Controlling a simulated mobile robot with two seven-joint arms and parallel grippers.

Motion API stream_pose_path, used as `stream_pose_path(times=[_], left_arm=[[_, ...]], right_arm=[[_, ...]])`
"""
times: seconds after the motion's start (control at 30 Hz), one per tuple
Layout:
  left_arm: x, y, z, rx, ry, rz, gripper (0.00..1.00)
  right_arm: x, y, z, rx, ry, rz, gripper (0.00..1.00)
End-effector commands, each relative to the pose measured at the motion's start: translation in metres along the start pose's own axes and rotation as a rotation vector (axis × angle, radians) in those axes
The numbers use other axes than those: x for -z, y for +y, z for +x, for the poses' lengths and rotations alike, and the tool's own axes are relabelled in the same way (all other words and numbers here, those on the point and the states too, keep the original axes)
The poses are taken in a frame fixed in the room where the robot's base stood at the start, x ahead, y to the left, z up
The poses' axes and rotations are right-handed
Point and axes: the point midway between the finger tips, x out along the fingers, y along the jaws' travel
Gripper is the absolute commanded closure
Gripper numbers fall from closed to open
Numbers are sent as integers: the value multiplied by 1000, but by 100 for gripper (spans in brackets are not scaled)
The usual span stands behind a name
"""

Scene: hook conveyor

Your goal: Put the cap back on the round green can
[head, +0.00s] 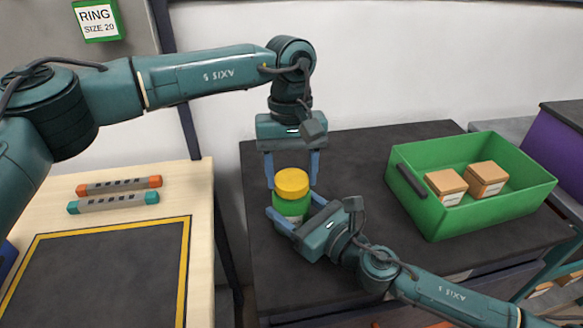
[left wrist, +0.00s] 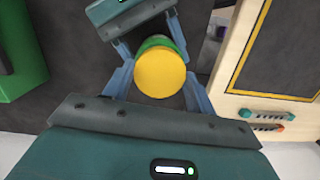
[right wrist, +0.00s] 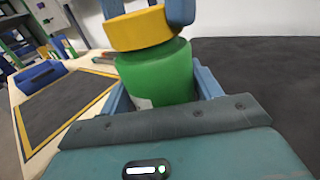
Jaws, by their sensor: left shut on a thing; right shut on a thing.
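The round green can (head: 290,208) stands upright on the dark table, with a pale label on its side. My right gripper (head: 294,216) is shut around it from the right; the green body (right wrist: 158,75) also fills the space between its fingers in the right wrist view. The yellow cap (head: 292,182) is at the top of the can. My left gripper (left wrist: 160,78) reaches down from above and is shut on the cap. In the right wrist view the cap (right wrist: 140,28) sits a little left of the can's middle and looks tilted. I cannot tell whether it is seated.
A green crate (head: 440,218) with two brown boxes (head: 487,178) stands to the right on the dark table (head: 345,145). To the left, a wooden bench (head: 200,230) holds a yellow-bordered mat (head: 110,275) and two levels (head: 113,203). The table behind the can is clear.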

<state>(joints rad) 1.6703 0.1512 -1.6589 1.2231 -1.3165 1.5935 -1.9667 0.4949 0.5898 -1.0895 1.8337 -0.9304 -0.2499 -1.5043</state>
Motion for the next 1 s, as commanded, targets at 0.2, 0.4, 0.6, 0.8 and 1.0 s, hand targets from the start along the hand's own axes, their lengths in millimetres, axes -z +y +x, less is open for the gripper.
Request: stream_pose_path(times=[0.2, 0.4, 0.6, 0.8, 1.0], left_arm=[[0, 0, 5, 0, -2, -1, 65], [0, 1, 6, 9, -1, 61, 65], [0, 2, 6, 64, 0, 428, 65], [0, 2, 5, 113, 1, 757, 65], [0, 2, 5, 127, 0, 844, 65]], right_arm=[[0, 0, 0, 1, 0, -1, 77], [0, 0, 0, 1, 0, -1, 100], [0, 0, 0, 1, 0, 0, 100], [0, 0, 0, 1, 0, 0, 100], [0, 0, 0, 1, 0, 0, 100]])
